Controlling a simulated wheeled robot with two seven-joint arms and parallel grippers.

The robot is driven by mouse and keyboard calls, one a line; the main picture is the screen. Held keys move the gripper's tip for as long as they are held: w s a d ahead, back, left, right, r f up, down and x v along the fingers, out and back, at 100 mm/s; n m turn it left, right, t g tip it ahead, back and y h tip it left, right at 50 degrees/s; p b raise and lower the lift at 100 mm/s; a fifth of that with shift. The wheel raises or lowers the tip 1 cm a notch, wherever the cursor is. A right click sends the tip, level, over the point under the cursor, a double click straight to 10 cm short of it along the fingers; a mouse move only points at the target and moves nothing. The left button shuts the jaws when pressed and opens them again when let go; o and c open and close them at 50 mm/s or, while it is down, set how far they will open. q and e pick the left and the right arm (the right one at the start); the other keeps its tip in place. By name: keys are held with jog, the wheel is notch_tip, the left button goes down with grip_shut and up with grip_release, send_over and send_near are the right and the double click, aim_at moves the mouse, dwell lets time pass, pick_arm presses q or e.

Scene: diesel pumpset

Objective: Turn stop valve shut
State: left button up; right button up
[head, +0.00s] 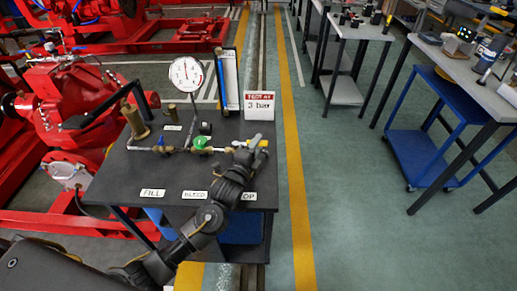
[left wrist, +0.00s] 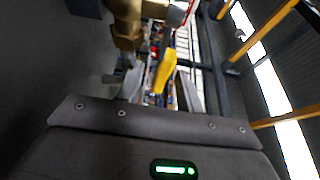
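The stop valve is at the right end of the brass pipe run on the dark bench (head: 120,180). Its yellow lever (head: 264,143) shows just beyond my left gripper (head: 253,153). In the left wrist view the yellow lever (left wrist: 164,72) lies between the two fingers of my left gripper (left wrist: 160,95). The fingers stand apart, with a gap on the lever's left side; the right finger is very near or touching it. The brass valve body (left wrist: 125,25) is above the left finger. The STOP label (head: 248,196) is partly hidden by my wrist. My right gripper is out of view.
A green-handled valve (head: 200,142) is left of the gripper. A round gauge (head: 186,74), a blue-framed column (head: 228,80) and a "TEST AT 3 bar" sign (head: 259,106) stand behind. A red pump (head: 65,100) is at left. The floor right of the bench is clear.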

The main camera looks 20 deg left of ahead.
pick_arm(q)
jog(key=shift+w+d, duration=0.15)
jog(key=shift+w, duration=0.65)
jog(key=shift+c, duration=0.6)
grip_shut()
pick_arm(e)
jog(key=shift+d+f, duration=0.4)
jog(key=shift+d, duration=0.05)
